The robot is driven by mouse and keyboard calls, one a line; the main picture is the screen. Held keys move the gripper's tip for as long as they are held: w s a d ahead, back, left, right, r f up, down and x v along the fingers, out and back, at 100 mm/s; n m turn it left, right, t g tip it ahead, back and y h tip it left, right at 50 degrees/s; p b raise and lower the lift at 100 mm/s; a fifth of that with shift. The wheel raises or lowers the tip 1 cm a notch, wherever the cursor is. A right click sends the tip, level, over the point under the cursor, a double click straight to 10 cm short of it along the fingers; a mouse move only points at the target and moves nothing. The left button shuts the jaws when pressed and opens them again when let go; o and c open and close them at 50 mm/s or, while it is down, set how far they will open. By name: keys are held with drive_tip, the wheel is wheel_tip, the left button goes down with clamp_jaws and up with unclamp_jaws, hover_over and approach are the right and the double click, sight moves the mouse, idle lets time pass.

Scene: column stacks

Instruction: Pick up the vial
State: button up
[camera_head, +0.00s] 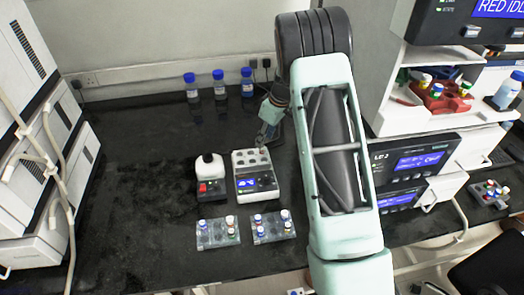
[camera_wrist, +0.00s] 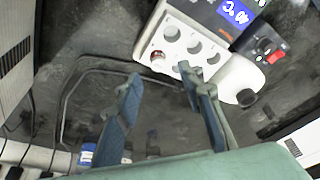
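A vial (camera_wrist: 157,56) with a reddish and white top sits in an end well of the white block with a blue display (camera_head: 254,176). The block also shows at the top of the wrist view (camera_wrist: 178,48). Other vials (camera_head: 286,220) with coloured caps stand in two clear racks in front of the block. The frames do not show which vial is meant. My gripper (camera_head: 268,124) is behind the block's far end. In the wrist view my gripper (camera_wrist: 160,76) is open, its blue fingers apart with nothing between them, near the block's edge.
A white and black device with a red switch (camera_head: 209,178) stands left of the block. Blue-capped bottles (camera_head: 219,86) stand at the back by the wall. Instruments (camera_head: 414,162) stand at the right. The dark bench is clear on the left.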

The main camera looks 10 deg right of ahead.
sight(262, 151)
drive_tip(key=p+x, duration=0.1)
drive_tip(key=x, duration=0.3)
drive_tip(key=shift+f, duration=0.4)
drive_tip(key=c, duration=0.9)
